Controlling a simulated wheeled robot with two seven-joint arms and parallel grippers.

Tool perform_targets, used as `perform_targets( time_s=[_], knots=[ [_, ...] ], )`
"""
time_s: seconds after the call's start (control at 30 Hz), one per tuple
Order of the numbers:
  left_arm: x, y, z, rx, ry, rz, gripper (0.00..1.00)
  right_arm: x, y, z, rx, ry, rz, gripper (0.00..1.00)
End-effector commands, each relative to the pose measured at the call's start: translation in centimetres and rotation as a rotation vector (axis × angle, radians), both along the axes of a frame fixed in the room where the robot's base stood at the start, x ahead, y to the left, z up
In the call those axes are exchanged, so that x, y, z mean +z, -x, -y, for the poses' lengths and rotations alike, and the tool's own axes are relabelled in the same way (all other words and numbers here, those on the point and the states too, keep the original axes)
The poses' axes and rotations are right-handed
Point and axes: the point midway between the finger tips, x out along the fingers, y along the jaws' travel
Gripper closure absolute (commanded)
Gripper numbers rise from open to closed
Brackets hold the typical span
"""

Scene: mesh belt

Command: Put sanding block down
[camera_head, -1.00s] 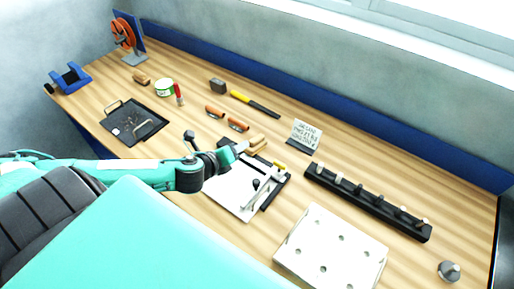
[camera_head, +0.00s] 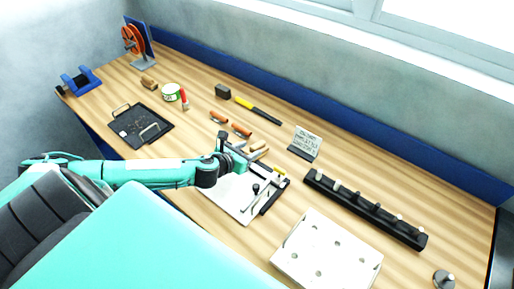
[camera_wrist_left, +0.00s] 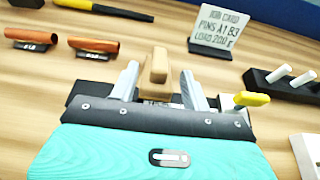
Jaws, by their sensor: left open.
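The tan wooden sanding block (camera_wrist_left: 155,68) lies between the two fingers of my left gripper (camera_wrist_left: 158,80) in the left wrist view, with gaps on both sides. The gripper is open. Its near end is hidden behind the gripper body. In the head view the block (camera_head: 259,147) is on the table just beyond the left gripper (camera_head: 243,155), at the back edge of the white plate fixture (camera_head: 232,198). Whether it rests fully on the table is hard to tell. My right gripper is not in view.
A black peg rack (camera_head: 365,211) and a white holed plate (camera_head: 325,255) lie to the right. A job card (camera_head: 305,142) stands behind.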

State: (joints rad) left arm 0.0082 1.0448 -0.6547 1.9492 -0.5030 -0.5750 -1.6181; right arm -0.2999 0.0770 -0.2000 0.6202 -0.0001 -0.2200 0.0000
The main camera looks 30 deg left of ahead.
Motion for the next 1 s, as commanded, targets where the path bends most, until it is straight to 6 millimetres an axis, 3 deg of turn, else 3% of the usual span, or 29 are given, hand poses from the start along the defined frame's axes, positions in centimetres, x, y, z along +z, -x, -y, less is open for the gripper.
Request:
perform_targets(
  time_s=[0.33, 0.7, 1.0],
  knots=[
    [-0.6, -2.2, 0.2, 0.001, 0.003, 0.0, 0.53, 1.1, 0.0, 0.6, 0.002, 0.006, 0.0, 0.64],
    [-2.2, -5.9, 0.4, 0.001, 0.002, 0.0, 0.53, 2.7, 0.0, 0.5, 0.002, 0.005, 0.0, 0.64],
    [-2.5, -6.2, 0.5, -0.001, 0.001, 0.0, 0.53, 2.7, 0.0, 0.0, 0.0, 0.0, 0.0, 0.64]
  ],
)
